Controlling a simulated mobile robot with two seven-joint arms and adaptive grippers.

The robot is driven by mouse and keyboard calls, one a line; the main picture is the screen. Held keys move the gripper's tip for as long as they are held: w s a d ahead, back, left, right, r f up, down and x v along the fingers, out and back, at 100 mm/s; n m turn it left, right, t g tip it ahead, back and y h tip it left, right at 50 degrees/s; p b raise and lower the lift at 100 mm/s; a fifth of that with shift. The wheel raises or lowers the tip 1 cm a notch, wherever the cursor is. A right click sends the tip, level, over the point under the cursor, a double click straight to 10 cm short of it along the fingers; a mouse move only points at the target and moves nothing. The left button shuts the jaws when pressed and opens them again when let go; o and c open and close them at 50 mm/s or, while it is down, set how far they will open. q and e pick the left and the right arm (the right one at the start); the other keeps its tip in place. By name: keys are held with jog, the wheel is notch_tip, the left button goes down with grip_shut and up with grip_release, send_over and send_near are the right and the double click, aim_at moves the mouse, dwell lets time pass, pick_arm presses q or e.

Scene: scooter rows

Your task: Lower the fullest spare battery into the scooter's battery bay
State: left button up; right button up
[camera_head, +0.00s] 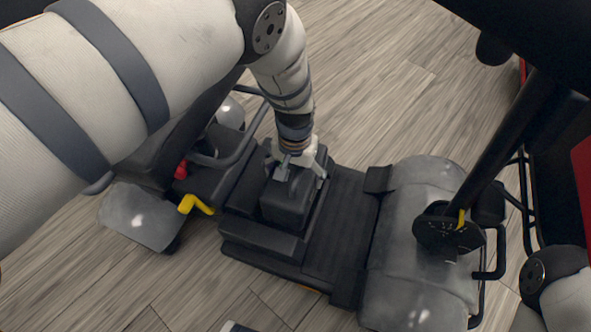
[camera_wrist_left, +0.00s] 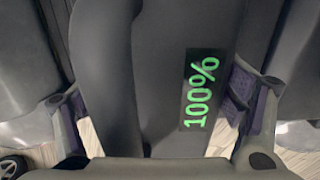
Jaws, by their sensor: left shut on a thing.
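The spare battery (camera_head: 287,205) is a dark grey block with a handle on top. In the left wrist view the battery (camera_wrist_left: 160,75) fills the middle and shows a green "100%" display (camera_wrist_left: 200,90). My left gripper (camera_head: 297,166) comes down from above and is shut on the battery at its handle; its fingers (camera_wrist_left: 165,120) sit on both sides. The battery is upright at the scooter's battery bay (camera_head: 262,238), in the black floor section. The bay's inside is hidden behind the battery and front wall, so I cannot tell how deep the battery sits. My right gripper is not in view.
The scooter's ribbed deck (camera_head: 350,225) and grey front cover (camera_head: 415,265) lie right of the bay. A yellow lever (camera_head: 196,205) and red knob (camera_head: 181,171) are to its left. The dark steering column (camera_head: 505,145) rises at right. Wood floor (camera_head: 375,60) is clear behind.

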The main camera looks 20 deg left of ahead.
pick_arm(q)
jog(key=shift+w+f+b, duration=0.1)
jog(key=shift+f+b, duration=0.7)
jog(key=shift+f, duration=0.55)
jog(key=shift+f+b, duration=1.3)
jog(key=shift+f, duration=1.1)
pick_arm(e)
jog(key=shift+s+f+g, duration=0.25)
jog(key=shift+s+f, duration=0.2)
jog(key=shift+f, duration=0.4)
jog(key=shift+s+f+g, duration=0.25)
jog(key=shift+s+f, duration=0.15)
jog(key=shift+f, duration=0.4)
pick_arm(q)
jog(key=shift+f, duration=0.3)
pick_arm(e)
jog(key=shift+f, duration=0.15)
pick_arm(q)
jog(key=o, duration=1.8)
